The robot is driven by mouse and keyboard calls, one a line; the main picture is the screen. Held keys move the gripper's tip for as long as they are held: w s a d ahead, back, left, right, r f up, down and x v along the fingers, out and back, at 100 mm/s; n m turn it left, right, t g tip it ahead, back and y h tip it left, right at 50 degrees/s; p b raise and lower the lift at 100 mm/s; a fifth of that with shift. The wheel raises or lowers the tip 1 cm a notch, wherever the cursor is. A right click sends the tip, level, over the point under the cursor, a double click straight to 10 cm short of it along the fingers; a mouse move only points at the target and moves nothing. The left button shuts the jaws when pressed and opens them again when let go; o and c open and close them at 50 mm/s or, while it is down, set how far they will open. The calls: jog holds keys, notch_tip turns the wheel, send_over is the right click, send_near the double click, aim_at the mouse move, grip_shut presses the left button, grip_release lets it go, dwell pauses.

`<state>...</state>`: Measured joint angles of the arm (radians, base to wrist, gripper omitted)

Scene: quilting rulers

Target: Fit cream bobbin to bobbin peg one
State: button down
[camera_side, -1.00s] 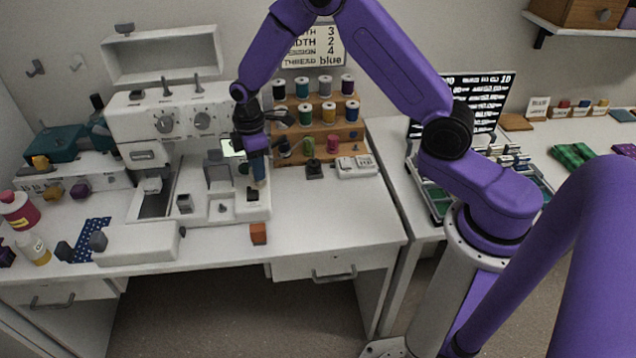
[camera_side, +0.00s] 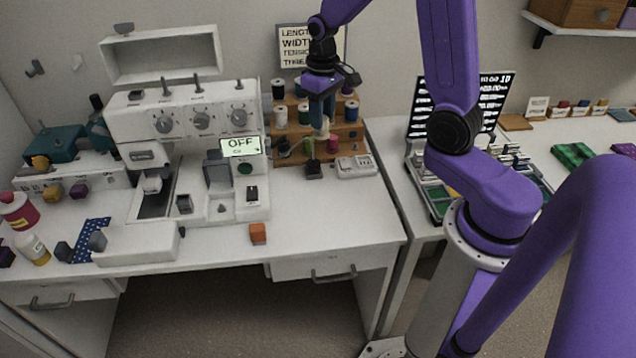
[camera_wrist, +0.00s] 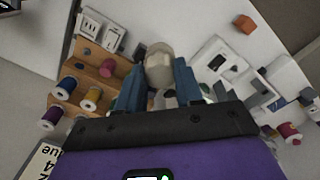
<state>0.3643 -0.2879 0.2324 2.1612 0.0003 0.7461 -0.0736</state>
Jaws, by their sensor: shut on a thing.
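My gripper (camera_side: 322,118) is shut on the cream bobbin (camera_side: 321,131), in front of the wooden thread rack (camera_side: 352,131). In the wrist view the cream bobbin (camera_wrist: 158,66) sits between the two blue fingers of my gripper (camera_wrist: 157,82). The rack's lowest tier holds a red bobbin (camera_side: 333,145) and a green one (camera_side: 309,148), partly behind the gripper. The red one also shows in the wrist view (camera_wrist: 107,68). I cannot tell which peg is bobbin peg one. The held bobbin appears clear of the rack, though its exact gap is unclear.
Upper tiers hold several thread spools (camera_side: 281,117). A small black block (camera_side: 314,170) and a white switch box (camera_side: 356,167) stand before the rack. The white sewing machine (camera_side: 180,122), its screen (camera_side: 240,146) reading OFF, is left. An orange block (camera_side: 258,234) lies near the front edge.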

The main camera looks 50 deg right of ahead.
jog(key=c, duration=1.3)
grip_release()
jog(key=c, duration=0.3)
jog(key=w+d+f+m, duration=0.1)
jog(key=d+f+m, duration=0.1)
jog(key=d, duration=0.5)
jog(key=w+d+f+m, duration=0.1)
jog(key=d+f+m, duration=0.1)
jog(key=d+f, duration=0.3)
jog(key=w+d+f+m, duration=0.1)
jog(key=d+f+m, duration=0.1)
jog(key=d, duration=0.9)
jog(key=shift+f, duration=0.7)
